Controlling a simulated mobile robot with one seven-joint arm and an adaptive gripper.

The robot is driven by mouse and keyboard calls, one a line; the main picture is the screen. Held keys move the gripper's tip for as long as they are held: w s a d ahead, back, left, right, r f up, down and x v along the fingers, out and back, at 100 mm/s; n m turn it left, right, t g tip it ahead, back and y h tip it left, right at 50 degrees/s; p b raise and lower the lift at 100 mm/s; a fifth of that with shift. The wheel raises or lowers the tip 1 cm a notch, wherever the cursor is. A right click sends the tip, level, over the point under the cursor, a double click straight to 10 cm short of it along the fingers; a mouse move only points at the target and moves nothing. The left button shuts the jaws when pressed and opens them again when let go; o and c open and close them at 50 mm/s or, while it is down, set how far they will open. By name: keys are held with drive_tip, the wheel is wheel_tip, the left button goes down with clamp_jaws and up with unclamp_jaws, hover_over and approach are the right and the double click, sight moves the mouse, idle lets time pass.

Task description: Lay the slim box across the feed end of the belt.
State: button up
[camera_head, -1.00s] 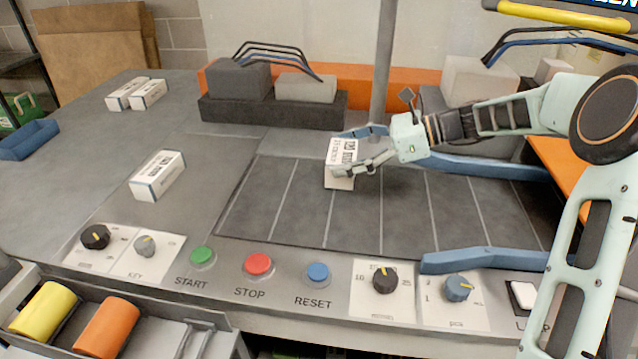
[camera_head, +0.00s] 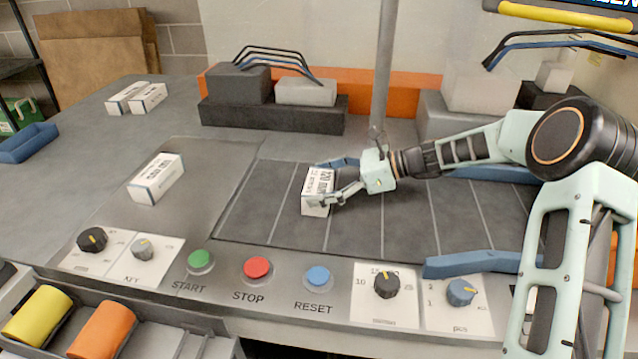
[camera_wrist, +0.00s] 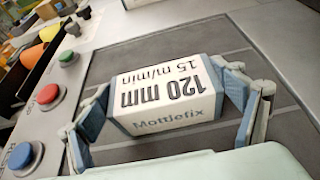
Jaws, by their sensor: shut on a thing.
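A slim white box (camera_head: 317,190) with dark print is in my gripper over the dark belt (camera_head: 400,215), left of the belt's middle. In the wrist view the box (camera_wrist: 165,95) reads "120 mm 15 m/min" and "Mottlefix". My gripper (camera_head: 330,182) is shut on it, one finger on each side. In the wrist view the fingers of my gripper (camera_wrist: 165,118) flank the box's two ends. I cannot tell whether the box touches the belt. The belt has thin pale cross lines, and its left end borders a plain grey plate (camera_head: 200,200).
A similar white box (camera_head: 156,178) lies left of the belt, and two more (camera_head: 137,97) lie further back. Blue rails (camera_head: 470,264) edge the belt at the right. A control panel with START, STOP (camera_head: 257,268) and RESET buttons and knobs runs along the front. A post (camera_head: 383,80) stands behind.

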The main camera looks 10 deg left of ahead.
drive_tip(key=o, duration=1.2)
drive_tip(key=shift+f, duration=0.15)
drive_tip(key=shift+o, duration=0.2)
drive_tip(key=shift+d+r, duration=0.15)
drive_tip(key=shift+r, duration=0.1)
drive_tip(key=p+v, duration=0.1)
drive_tip(key=v, duration=1)
drive_tip(key=shift+d+r, duration=0.15)
drive_tip(key=shift+d, duration=0.2)
drive_tip(key=shift+a, duration=0.1)
